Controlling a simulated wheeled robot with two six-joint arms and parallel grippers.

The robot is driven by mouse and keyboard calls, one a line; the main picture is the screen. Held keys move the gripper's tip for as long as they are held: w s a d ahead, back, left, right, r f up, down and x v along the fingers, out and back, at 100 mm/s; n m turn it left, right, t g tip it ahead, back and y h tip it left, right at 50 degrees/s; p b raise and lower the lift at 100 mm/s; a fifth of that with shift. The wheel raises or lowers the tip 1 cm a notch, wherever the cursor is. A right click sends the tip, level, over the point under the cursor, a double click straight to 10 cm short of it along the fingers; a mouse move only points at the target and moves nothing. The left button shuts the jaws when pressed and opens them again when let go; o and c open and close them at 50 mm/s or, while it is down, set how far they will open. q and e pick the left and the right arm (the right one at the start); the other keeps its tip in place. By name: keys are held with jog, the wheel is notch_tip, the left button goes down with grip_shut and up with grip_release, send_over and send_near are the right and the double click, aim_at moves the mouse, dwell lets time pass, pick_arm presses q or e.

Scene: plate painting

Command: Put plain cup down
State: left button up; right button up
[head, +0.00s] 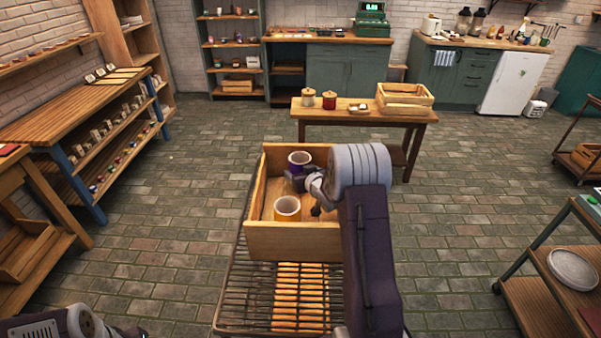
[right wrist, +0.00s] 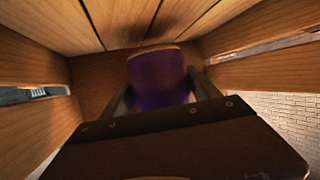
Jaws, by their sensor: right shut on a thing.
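My right gripper (head: 301,178) reaches into a wooden crate (head: 290,240) and is shut on a plain purple cup (head: 297,168) near the crate's far left corner. In the right wrist view the purple cup (right wrist: 158,78) sits between the two fingers, with the crate's plank walls (right wrist: 45,80) around it. I cannot tell whether the cup's base touches the crate floor. An orange-yellow cup (head: 287,207) stands upright in the crate, nearer to me and apart from the purple one.
The crate rests on a slatted rack (head: 240,300). My right arm covers the crate's right side. Shelves line the left, a trolley (head: 560,290) stands right. Brick floor between is clear.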

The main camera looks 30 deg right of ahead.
jog(key=shift+f, duration=0.3)
jog(key=o, duration=1.7)
jog(key=shift+c, duration=0.2)
jog(key=shift+r, duration=0.35)
jog(key=shift+r+p, duration=0.7)
jog(key=shift+p, duration=0.1)
jog(key=shift+s+b, duration=0.55)
jog(key=shift+s, duration=0.35)
jog(key=v, duration=0.5)
jog(key=shift+s+a, duration=0.2)
